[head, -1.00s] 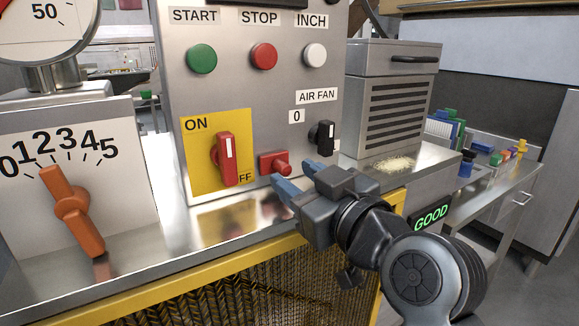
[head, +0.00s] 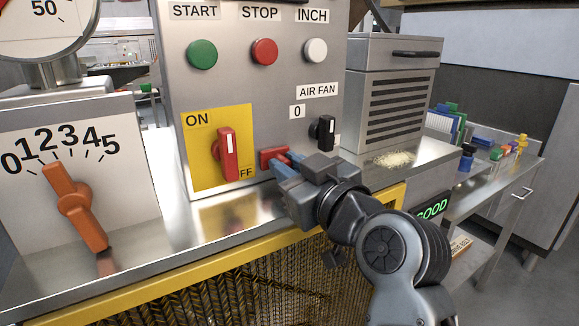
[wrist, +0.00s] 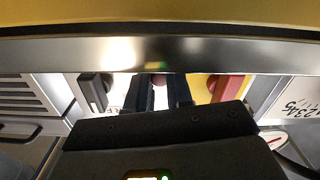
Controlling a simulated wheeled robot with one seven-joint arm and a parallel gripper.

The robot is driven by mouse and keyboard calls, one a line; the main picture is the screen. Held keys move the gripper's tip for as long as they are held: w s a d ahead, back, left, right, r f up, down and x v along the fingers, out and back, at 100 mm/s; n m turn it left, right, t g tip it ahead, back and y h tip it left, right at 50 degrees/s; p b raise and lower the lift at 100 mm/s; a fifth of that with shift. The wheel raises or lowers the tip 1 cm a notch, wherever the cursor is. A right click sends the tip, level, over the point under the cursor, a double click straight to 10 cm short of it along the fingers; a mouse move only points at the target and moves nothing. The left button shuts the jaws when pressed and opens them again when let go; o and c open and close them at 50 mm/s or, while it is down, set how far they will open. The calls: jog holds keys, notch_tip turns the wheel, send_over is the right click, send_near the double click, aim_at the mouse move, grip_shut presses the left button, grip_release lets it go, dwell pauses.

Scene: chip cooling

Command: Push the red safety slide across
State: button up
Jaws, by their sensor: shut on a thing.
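The red safety slide (head: 269,155) is a small red block on the front of the grey control panel, low down, right of the yellow ON/OFF plate (head: 205,180). My gripper (head: 287,162) reaches it from the lower right. Its blue fingers are shut on the slide and cover its right part in the head view. In the wrist view my two fingers (wrist: 166,92) point at the panel close together, and a bit of red shows between their tips. The red ON/OFF switch handle (head: 228,155) stands nearly upright just left of the slide.
A black air fan knob (head: 325,131) sits close above right of my gripper. Green (head: 202,54), red (head: 264,52) and white (head: 315,50) buttons are higher up. An orange dial lever (head: 76,203) is at left. A yellow-edged guard (head: 225,263) runs below.

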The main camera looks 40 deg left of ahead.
grip_shut()
jog(key=shift+s+a+p, duration=0.1)
jog(key=shift+s+a, duration=0.2)
jog(key=shift+s, duration=0.4)
jog(key=shift+s+a+p, duration=0.1)
jog(key=shift+s+a, duration=0.2)
jog(key=shift+s, duration=0.35)
jog(key=shift+s+a+p, duration=0.1)
jog(key=shift+s+a, duration=0.2)
jog(key=shift+s, duration=0.4)
jog(key=o, duration=0.8)
grip_release()
jog(key=shift+c, duration=0.2)
